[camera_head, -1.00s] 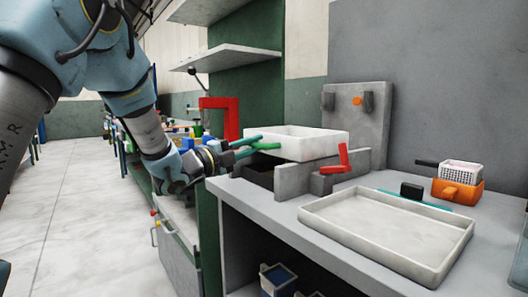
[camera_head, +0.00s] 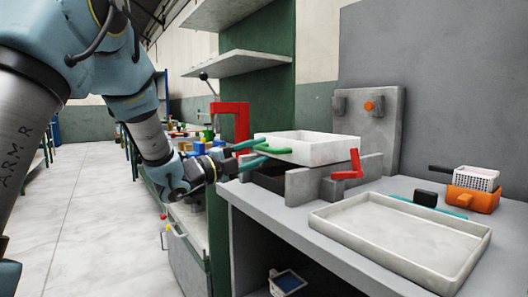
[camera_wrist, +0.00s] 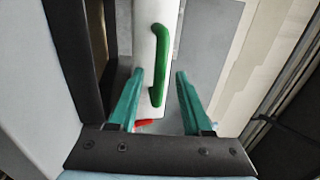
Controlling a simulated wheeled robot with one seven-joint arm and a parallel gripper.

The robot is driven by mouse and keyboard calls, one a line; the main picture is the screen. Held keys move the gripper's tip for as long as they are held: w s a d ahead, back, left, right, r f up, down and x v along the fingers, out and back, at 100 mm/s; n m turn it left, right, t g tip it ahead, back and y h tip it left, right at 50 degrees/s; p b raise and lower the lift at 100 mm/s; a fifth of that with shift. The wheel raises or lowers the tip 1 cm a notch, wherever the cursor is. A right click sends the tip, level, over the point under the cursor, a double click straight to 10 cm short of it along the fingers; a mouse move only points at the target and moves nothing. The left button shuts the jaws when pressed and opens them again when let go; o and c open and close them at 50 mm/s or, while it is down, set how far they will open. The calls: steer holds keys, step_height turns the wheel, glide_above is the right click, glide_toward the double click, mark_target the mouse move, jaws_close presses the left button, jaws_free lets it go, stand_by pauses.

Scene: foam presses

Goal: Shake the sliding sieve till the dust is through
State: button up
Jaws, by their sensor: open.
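The sliding sieve is a white shallow tray (camera_head: 335,153) set over grey blocks and a dark bin at the left end of the bench. A green handle (camera_head: 275,149) sticks out of its left end. My gripper (camera_head: 258,153) has teal fingers and is open at this handle. In the wrist view the green handle (camera_wrist: 161,62) lies on the white sieve wall (camera_wrist: 143,50), between the two spread fingers (camera_wrist: 155,100); neither finger appears to touch it. What lies inside the sieve is hidden from view.
A red lever (camera_head: 347,168) stands at the sieve's right front, and a red clamp-like frame (camera_head: 233,118) behind my gripper. A grey tray (camera_head: 380,259) fills the front bench. An orange block (camera_head: 472,199) with a white basket (camera_head: 477,178) sits at the right. A grey upright panel (camera_head: 375,135) stands behind.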

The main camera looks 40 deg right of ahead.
steer(key=a+f, duration=0.1)
steer(key=a, duration=0.7)
steer(key=shift+w+a+f+b, duration=0.25)
steer(key=shift+f+b, duration=0.1)
steer(key=shift+b, duration=0.1)
steer(key=shift+d, duration=0.1)
steer(key=d+n+t+p, duration=0.1)
steer(key=d+t+p, duration=0.1)
steer(key=p, duration=0.4)
steer(key=d+r+n+t+p, duration=0.1)
steer(key=d+n+t+p, duration=0.1)
steer(key=p, duration=0.5)
steer(key=s+d+r+n+t+y+p, duration=0.1)
steer(key=d+n+t+p, duration=0.1)
steer(key=d+p, duration=0.3)
steer(key=shift+s+t+p, duration=0.1)
steer(key=shift+t+p, duration=0.65)
steer(key=shift+t, duration=0.05)
steer(key=shift+x, duration=0.8)
steer(key=shift+f, duration=0.1)
